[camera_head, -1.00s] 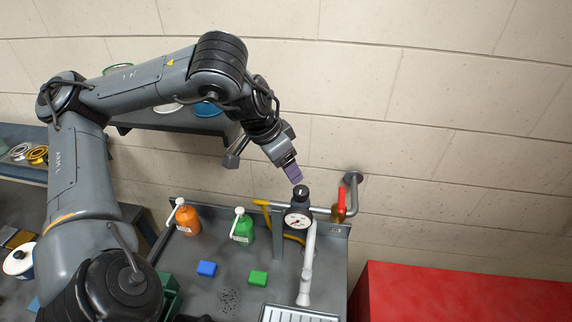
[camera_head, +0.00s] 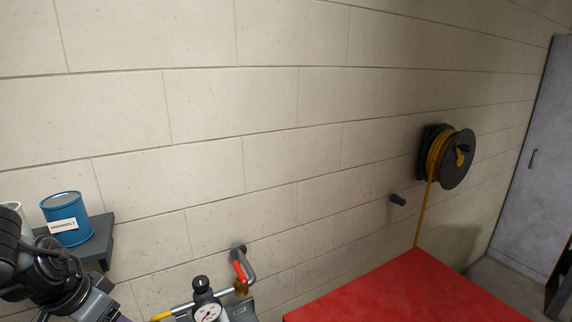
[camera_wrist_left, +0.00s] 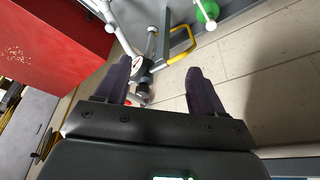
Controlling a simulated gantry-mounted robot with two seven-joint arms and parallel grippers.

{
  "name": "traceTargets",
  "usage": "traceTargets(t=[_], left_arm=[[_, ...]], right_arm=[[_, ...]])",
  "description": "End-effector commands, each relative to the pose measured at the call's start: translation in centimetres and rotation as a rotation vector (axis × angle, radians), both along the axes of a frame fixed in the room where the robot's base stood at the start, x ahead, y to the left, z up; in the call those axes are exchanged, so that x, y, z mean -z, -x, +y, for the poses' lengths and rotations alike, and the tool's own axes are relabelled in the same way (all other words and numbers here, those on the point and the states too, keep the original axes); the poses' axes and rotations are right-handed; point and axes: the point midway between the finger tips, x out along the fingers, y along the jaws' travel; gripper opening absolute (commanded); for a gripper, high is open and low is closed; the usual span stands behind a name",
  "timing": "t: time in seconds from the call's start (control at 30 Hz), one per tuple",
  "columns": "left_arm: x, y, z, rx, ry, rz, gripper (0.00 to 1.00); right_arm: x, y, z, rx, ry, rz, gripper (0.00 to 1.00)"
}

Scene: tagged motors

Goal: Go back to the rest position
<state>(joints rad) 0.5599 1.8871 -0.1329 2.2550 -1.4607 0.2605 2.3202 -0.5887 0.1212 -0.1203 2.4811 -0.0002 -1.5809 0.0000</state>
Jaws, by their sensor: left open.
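My left gripper shows in the left wrist view (camera_wrist_left: 161,80) with its two dark purple fingers spread apart and nothing between them. Past the fingertips are a round pressure gauge (camera_wrist_left: 138,66) and the block wall, apart from the fingers as far as I can tell. In the head view, only part of my left arm shows at the lower left corner; the fingertips there are cut off by the bottom edge. My right gripper is in neither view.
The gauge (camera_head: 207,312) and a red valve handle (camera_head: 240,271) stand near the wall at the bottom. A blue can (camera_head: 66,218) sits on a grey shelf (camera_head: 98,243). A red cabinet (camera_head: 415,290) and a hose reel (camera_head: 452,158) are to the right. The upper wall is bare.

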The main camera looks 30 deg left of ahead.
Motion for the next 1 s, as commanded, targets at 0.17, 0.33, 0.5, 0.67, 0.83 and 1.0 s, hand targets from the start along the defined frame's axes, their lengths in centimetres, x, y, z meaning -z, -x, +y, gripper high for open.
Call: traceTargets(t=[0.17,0.33,0.5,0.67,0.83,1.0], left_arm=[[5.3,0.2,-2.7,0.051,0.094,0.108,0.69],[10.3,1.1,-6.1,0.105,0.205,0.206,0.69],[16.0,2.7,-12.0,0.176,0.388,0.295,0.69],[21.3,4.5,-20.5,0.241,0.629,0.302,0.69],[24.0,5.2,-29.2,0.287,0.853,0.155,0.69],[24.4,4.0,-35.4,0.234,0.972,-0.1,0.69]], right_arm=[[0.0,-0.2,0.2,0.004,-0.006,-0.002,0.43],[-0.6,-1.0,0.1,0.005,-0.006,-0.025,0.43],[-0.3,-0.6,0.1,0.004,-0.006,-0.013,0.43],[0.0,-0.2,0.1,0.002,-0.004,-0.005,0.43],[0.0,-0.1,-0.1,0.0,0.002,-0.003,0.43],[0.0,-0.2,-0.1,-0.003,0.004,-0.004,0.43]])
